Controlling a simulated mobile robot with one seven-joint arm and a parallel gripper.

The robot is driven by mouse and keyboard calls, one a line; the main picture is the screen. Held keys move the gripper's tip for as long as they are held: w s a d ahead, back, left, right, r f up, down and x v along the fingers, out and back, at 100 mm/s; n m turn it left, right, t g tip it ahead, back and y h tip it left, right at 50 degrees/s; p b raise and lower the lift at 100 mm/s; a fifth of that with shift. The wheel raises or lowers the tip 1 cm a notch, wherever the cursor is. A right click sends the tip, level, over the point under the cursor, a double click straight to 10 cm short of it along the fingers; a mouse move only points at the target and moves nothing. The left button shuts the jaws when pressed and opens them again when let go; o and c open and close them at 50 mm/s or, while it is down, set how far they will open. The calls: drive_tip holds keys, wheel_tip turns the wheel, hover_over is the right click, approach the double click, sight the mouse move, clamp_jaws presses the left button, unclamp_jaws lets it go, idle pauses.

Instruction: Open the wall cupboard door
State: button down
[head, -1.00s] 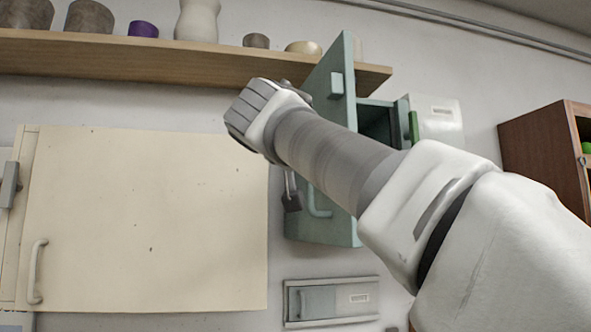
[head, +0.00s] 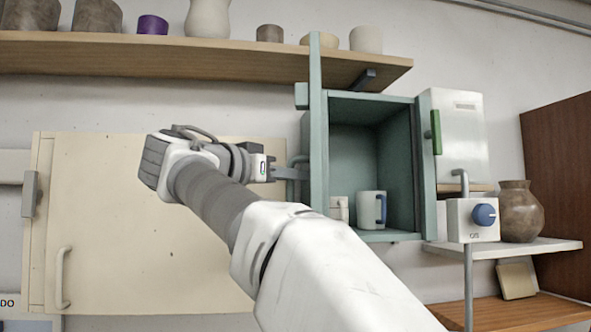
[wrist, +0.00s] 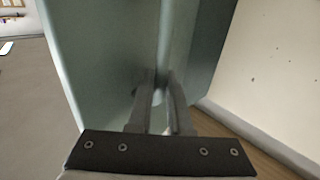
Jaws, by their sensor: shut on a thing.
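The green wall cupboard (head: 408,165) hangs below the shelf, with its inside in plain view. Its door (head: 317,130) stands wide open, swung to the left and seen nearly edge-on. The door's handle (head: 297,160) is on the door's left face, partly hidden by my fingers. My gripper (head: 290,173) is shut on the handle, left of the door. In the wrist view the two fingers (wrist: 160,108) close on the handle against the green door face (wrist: 95,60). A white mug with a blue handle (head: 370,210) and a smaller white item (head: 338,208) stand inside.
A wooden shelf (head: 200,62) with several pots runs above the cupboard. A large cream panel with a handle (head: 120,220) is behind my arm.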

drive_tip(key=c, duration=0.8)
unclamp_jaws()
drive_tip(key=shift+c, duration=0.2)
drive_tip(key=b+v, duration=0.1)
drive_tip(key=v, duration=1.6)
drive_tip(key=shift+s, duration=0.2)
drive_tip(key=shift+a+f, duration=0.1)
drive_tip(key=shift+a, duration=0.05)
